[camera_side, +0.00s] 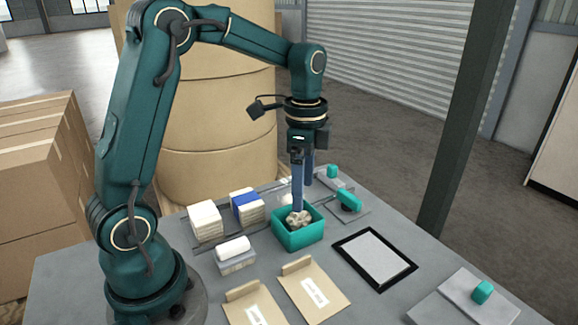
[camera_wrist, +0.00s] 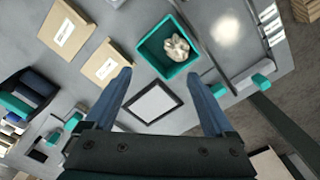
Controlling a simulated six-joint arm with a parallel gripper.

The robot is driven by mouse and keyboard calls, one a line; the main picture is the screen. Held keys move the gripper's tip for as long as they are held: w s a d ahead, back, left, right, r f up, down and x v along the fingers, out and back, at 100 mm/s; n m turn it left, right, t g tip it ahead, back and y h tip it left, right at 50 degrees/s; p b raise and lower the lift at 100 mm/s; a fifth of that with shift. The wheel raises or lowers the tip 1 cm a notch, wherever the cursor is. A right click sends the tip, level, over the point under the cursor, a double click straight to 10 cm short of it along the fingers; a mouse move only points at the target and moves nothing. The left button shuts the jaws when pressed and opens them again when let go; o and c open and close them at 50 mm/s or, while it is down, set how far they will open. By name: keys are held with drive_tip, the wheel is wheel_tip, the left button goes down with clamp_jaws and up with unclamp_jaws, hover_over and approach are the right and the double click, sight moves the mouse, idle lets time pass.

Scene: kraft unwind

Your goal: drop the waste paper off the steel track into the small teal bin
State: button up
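The crumpled cream waste paper (camera_side: 298,219) is inside the small teal bin (camera_side: 298,242). In the wrist view the waste paper (camera_wrist: 177,47) lies within the walls of the bin (camera_wrist: 152,48), toward its right side. My gripper (camera_side: 304,194) is above the bin's back part, pointing down. In the wrist view my gripper (camera_wrist: 160,73) has its two blue fingers wide apart with nothing between them. The steel track (camera_side: 270,189) runs behind the bin, partly hidden by my fingers and the bin. It also shows in the wrist view (camera_wrist: 236,62).
Brown envelopes (camera_side: 314,291) lie in front of the bin, and a black-framed pale panel (camera_side: 374,257) lies to its right. Paper stacks (camera_side: 205,221) and a white block on a grey box (camera_side: 235,255) stand left. A teal-handled device (camera_side: 348,201) is close behind right.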

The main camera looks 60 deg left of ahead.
drive_tip(key=shift+r, duration=2.6)
drive_tip(key=shift+d+r, duration=0.1)
drive_tip(key=s+d+n+t, duration=0.5)
drive_tip(key=s+n, duration=0.4)
drive_tip(key=s, duration=0.3)
drive_tip(key=shift+s+d+f+t, duration=0.3)
drive_tip(key=shift+s+d+f, duration=0.1)
drive_tip(key=shift+d, duration=0.35)
